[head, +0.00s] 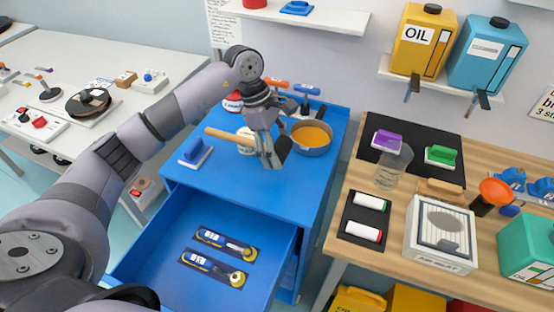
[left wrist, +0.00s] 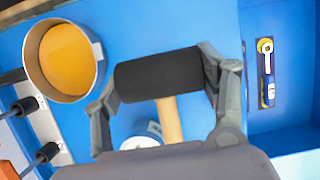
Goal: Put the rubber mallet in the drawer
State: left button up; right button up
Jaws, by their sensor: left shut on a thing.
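The rubber mallet has a black head (left wrist: 157,75) and a pale wooden handle (head: 228,137). My left gripper (head: 270,154) is shut on the mallet's head, one finger at each end of it in the left wrist view. It holds the mallet over the blue cabinet top, with the handle pointing left in the head view. The blue drawer (head: 170,235) below is pulled open. Two ratchet-like tools (head: 217,265) lie on dark strips in it, and much of its floor is bare. My right gripper is not in view.
On the blue cabinet top (head: 225,178) stand a pan of orange stuff (head: 312,138), a blue-handled block (head: 196,151), a white tub (head: 246,140) and a rack of hammer-like tools (head: 305,90). A wooden bench (head: 345,185) with several items is at right.

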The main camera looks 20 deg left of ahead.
aim_at(282, 174)
pick_arm(q)
notch_tip(282, 174, down, 6)
jog(key=shift+r+p, duration=0.2)
jog(key=shift+p, duration=0.35)
jog(key=shift+f, duration=0.25)
jog(key=shift+f+b, duration=0.2)
jog(key=shift+b, duration=0.1)
jog(key=o, duration=1.4)
jog(key=shift+r, duration=0.1)
